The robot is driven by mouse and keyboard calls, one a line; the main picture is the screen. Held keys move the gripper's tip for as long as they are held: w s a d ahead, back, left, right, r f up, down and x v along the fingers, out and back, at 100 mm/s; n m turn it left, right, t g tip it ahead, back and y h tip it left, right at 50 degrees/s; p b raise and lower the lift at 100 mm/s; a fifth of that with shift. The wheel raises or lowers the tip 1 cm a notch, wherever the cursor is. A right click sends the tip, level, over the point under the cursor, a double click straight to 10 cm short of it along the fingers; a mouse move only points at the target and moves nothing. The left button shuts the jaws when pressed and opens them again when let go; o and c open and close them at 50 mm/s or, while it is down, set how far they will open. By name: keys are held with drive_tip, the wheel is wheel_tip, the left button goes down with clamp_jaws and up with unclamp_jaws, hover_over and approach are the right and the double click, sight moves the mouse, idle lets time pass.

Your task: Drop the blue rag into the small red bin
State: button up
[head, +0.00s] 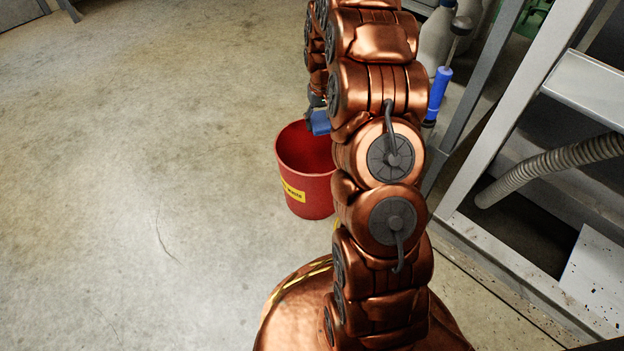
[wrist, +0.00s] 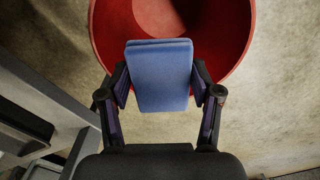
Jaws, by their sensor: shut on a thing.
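The small red bin (head: 306,185) stands on the floor left of my arm in the head view, with a yellow label on its side. Its open mouth also shows in the wrist view (wrist: 241,38). The blue rag (wrist: 161,77) is folded into a flat block between the fingers of my gripper (wrist: 161,90). In the wrist view the rag overlaps the near part of the bin's mouth. In the head view a bit of the rag (head: 320,122) shows over the bin's rim, and my arm hides most of my gripper. The rag's height above the bin is hard to tell.
A grey metal rack (head: 485,125) with a ribbed hose (head: 552,168) stands at the right. A blue-handled tool (head: 438,95) and a grey bottle (head: 436,40) are beside it. The concrete floor (head: 140,170) at the left is clear.

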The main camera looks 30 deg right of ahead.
drive_tip(key=shift+f+b, duration=0.7)
drive_tip(key=shift+f, duration=0.85)
drive_tip(key=o, duration=1.2)
drive_tip(key=shift+r, duration=0.15)
wheel_tip(320, 180, up, 11)
drive_tip(key=shift+w+r, duration=0.1)
drive_tip(key=shift+r, duration=0.3)
